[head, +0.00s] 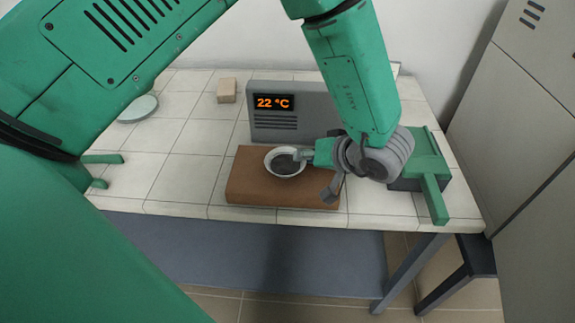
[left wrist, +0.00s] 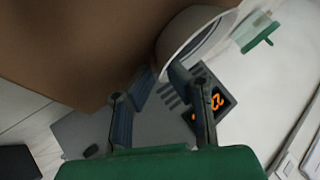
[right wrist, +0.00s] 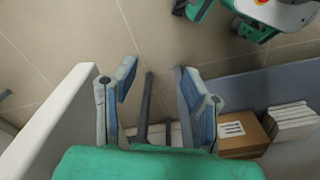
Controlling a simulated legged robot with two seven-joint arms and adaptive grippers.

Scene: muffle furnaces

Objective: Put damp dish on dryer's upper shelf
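A small white dish (head: 285,163) with dark contents sits upright on a brown block (head: 245,195) on the tiled table. In the left wrist view the dish (left wrist: 185,28) shows only in part. My left gripper (head: 315,172) is partly open at the dish's right side. One finger is at the rim, the other stands off it to the right and nearer. In the left wrist view the fingertips (left wrist: 162,78) are apart, with the dish wall close to them; contact is unclear. My right gripper (right wrist: 152,78) is open and empty above the floor. I cannot identify the dryer's upper shelf.
A grey unit (head: 290,128) reading 22 °C stands behind the block. A green device (head: 430,165) stands at the table's right. A small tan block (head: 227,91) and a pale round dish (head: 138,109) lie at the back left. Grey cabinets (head: 535,110) stand at right.

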